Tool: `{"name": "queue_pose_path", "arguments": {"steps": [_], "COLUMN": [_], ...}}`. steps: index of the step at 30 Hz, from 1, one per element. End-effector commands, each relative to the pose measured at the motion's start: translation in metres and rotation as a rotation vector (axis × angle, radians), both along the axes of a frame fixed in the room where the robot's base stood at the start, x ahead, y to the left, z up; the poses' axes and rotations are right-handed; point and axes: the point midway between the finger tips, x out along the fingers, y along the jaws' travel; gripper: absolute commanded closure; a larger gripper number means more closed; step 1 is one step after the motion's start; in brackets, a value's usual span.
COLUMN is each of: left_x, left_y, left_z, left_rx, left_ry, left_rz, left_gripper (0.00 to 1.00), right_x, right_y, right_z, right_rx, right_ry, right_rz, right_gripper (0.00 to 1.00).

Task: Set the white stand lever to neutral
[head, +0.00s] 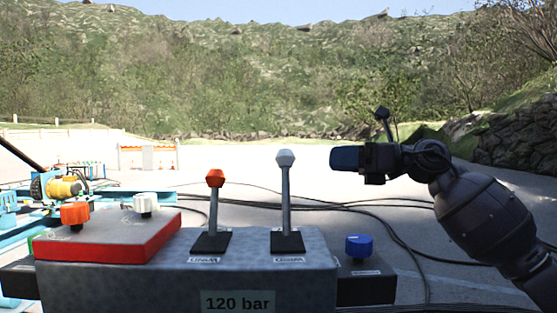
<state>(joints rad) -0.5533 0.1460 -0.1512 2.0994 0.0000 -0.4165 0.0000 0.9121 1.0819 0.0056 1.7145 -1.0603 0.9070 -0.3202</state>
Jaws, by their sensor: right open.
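The white stand lever (286,195) stands near upright on the grey control box (265,272), with a pale knob on a metal rod rising from a black base. My right gripper (348,159) is to the right of the lever's knob at about the same height in the head view, apart from it and empty. It is open. My left gripper is not in view.
An orange-knobbed lever (214,205) stands left of the white one. A red-edged panel (105,238) with an orange knob (75,213) and a white knob (146,203) is further left. A blue knob (359,246) is at the right. Black cables cross the ground behind.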

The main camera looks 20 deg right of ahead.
Motion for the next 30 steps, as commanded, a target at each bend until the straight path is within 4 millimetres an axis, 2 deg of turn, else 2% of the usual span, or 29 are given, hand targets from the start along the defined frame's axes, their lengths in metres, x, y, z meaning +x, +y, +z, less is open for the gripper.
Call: {"name": "queue_pose_path", "arguments": {"steps": [8, 21, 30], "left_x": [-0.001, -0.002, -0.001], "left_y": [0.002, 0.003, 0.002], "left_z": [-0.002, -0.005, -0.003], "left_rx": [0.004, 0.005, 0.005], "left_ry": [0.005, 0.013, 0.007], "left_rz": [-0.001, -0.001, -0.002], "left_gripper": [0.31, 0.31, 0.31], "right_x": [0.007, 0.040, 0.048], "right_y": [0.020, 0.082, 0.097], "right_z": [0.000, 0.000, -0.001], "right_rx": [-0.015, -0.012, -0.014], "right_ry": [-0.010, -0.009, -0.008], "right_rz": [0.012, 0.012, 0.011], "right_gripper": [0.31, 0.31, 0.31]}}
